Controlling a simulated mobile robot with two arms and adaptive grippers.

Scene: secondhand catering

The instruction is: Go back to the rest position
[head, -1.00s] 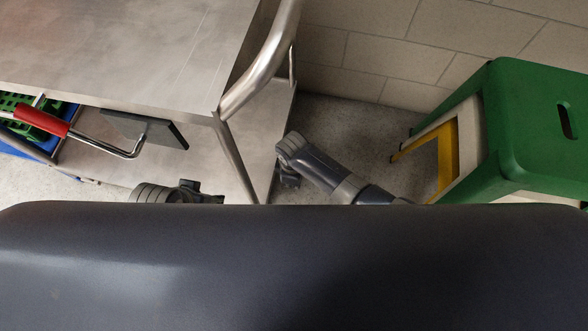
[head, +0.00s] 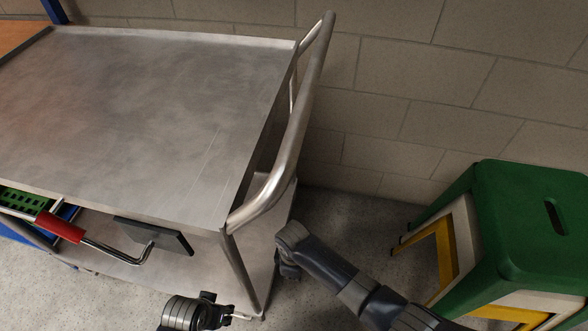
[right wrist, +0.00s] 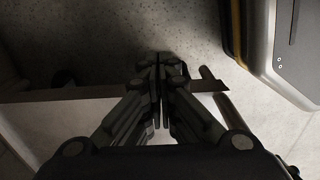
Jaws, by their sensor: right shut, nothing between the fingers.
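My left gripper (head: 207,310) is at the bottom of the head view, below the front corner of the steel cart (head: 150,110). Only its wrist and a dark part of the gripper show, so its opening is unclear. My right arm comes in from the lower right of the head view. Its dark end (head: 289,268) is beside the cart's right end, close to the handle in the picture. In the right wrist view my right gripper (right wrist: 163,92) has its fingers together, with nothing held.
A tool with a red handle (head: 60,227) and a flat dark plate shows below the cart's top, near a green crate (head: 22,201). A green stool (head: 520,225) stands right of my right arm. A block wall (head: 420,90) is behind. Grey floor shows between cart and stool.

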